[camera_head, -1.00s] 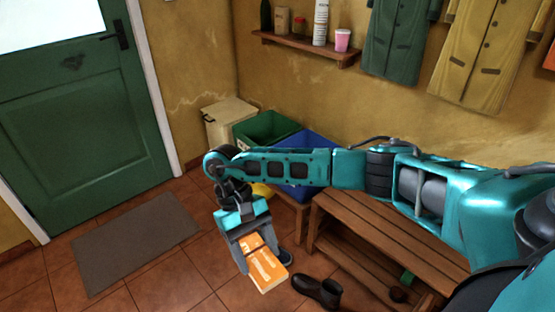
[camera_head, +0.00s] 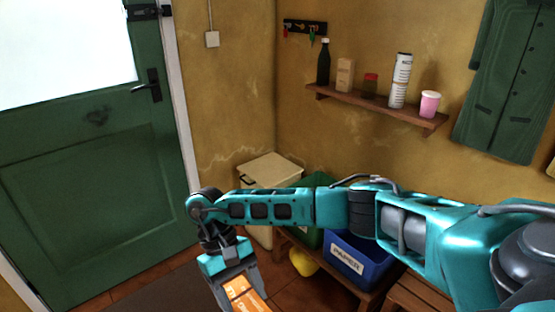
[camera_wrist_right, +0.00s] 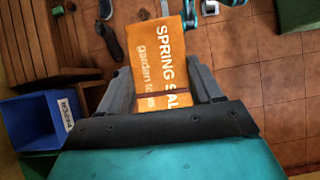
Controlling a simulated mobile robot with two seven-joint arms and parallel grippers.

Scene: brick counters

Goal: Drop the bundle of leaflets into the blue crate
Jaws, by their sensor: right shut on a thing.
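The bundle of leaflets (camera_head: 244,292) is orange with white print. My right gripper (camera_head: 240,282) is shut on it and holds it out in front, at the bottom of the head view. In the right wrist view the bundle (camera_wrist_right: 162,58) sits between the fingers of my right gripper (camera_wrist_right: 165,88), with its "SPRING" print facing the camera. The blue crate (camera_head: 352,262), labelled "PAPER", stands right of the bundle in the head view, partly hidden behind my right arm. It also shows at the left of the right wrist view (camera_wrist_right: 30,118). My left gripper is out of view.
A green crate (camera_head: 318,184) and a cream bin (camera_head: 272,168) stand left of the blue crate. A yellow object (camera_head: 303,262) lies below them. A wooden bench (camera_head: 412,294) is at the right. A wall shelf (camera_head: 375,106) holds bottles and a pink cup.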

